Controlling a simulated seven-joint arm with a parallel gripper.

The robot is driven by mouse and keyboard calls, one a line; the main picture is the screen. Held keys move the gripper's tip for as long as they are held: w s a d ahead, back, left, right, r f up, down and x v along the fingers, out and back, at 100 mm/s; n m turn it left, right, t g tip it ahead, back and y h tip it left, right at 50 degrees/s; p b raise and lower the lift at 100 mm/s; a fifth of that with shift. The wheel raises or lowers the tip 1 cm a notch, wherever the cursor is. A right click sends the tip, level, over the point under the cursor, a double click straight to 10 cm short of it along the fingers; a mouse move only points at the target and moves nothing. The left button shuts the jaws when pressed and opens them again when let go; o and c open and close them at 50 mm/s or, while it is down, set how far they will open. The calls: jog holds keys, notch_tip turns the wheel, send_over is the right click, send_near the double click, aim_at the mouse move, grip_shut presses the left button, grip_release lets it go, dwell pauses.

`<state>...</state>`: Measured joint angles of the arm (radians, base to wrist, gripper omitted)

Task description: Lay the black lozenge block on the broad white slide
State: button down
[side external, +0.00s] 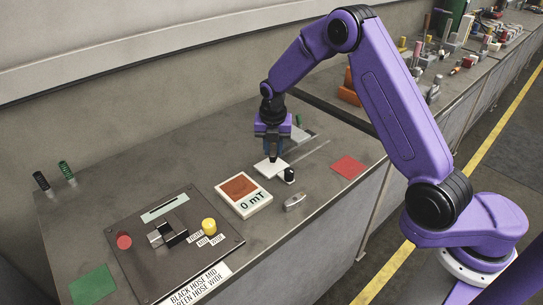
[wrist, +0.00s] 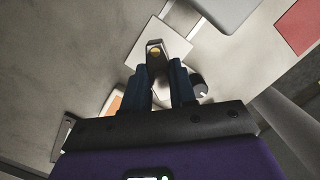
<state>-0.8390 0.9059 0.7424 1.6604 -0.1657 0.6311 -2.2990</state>
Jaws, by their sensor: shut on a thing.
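My gripper (side external: 272,157) points down over the broad white slide (side external: 264,170), a flat white plate on the bench. In the wrist view the two dark fingers (wrist: 158,83) are closed on the sides of a block (wrist: 155,62). I take it for the black lozenge block; it looks dark grey-brown with a yellow round spot near its far end. The white slide (wrist: 178,46) lies beneath and beyond it. Whether the block touches the slide I cannot tell. In the side view the fingers hide most of the block.
A black knob (side external: 290,174) stands close beside the slide. A grey metal block (side external: 295,202) lies nearer the front edge. A meter reading "0 mT" (side external: 243,195) stands left of them. A red square (side external: 348,168) lies to the right. A dark fixture plate (side external: 150,215) occupies the left.

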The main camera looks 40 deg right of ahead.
aim_at(271, 150)
jog(key=shift+w+f, duration=0.35)
jog(key=shift+f, duration=1.55)
jog(key=shift+f, duration=0.2)
jog(key=c, duration=0.9)
grip_release()
jog(key=shift+r, duration=0.1)
jog(key=r, duration=0.4)
jog(key=s+a+r, duration=0.1)
jog(key=r, duration=0.7)
jog(key=shift+s+a, duration=0.15)
jog(key=shift+a+r, duration=0.1)
jog(key=shift+a, duration=0.05)
